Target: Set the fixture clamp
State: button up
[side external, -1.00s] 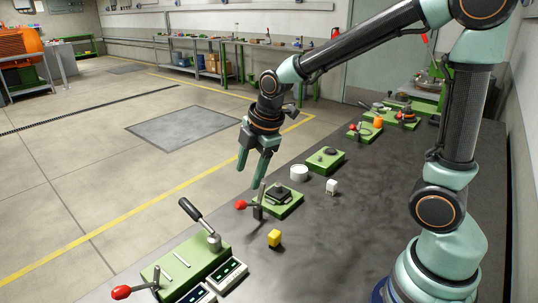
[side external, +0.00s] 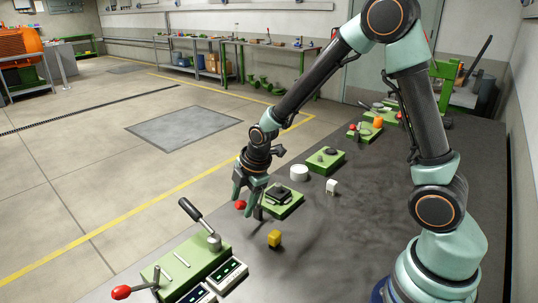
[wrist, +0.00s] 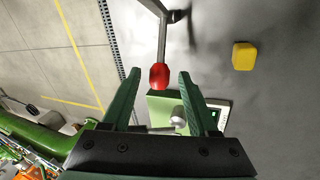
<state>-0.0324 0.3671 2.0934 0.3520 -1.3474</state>
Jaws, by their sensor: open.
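The fixture clamp is a green base (side external: 290,208) with a black block on top and an upright lever at its front left, ending in a red knob (side external: 240,205). My gripper (side external: 247,207) points down at the lever, fingers apart. In the wrist view the red knob (wrist: 159,77) lies between the two open fingertips (wrist: 159,73), with a gap on each side. The grey lever rod (wrist: 164,38) runs up from it. I cannot tell the exact depth of the knob between the fingers. Part of the lever is hidden behind the gripper in the side view.
A larger green fixture (side external: 172,262) with a black handle, a red-knobbed lever and screens stands at the front left. A yellow block (side external: 274,239) lies to the clamp's front. A white cylinder (side external: 299,173), white block (side external: 333,187) and another green fixture (side external: 325,160) stand behind.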

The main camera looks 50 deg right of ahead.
grip_shut()
jog(key=shift+s, duration=0.1)
dwell(1.3)
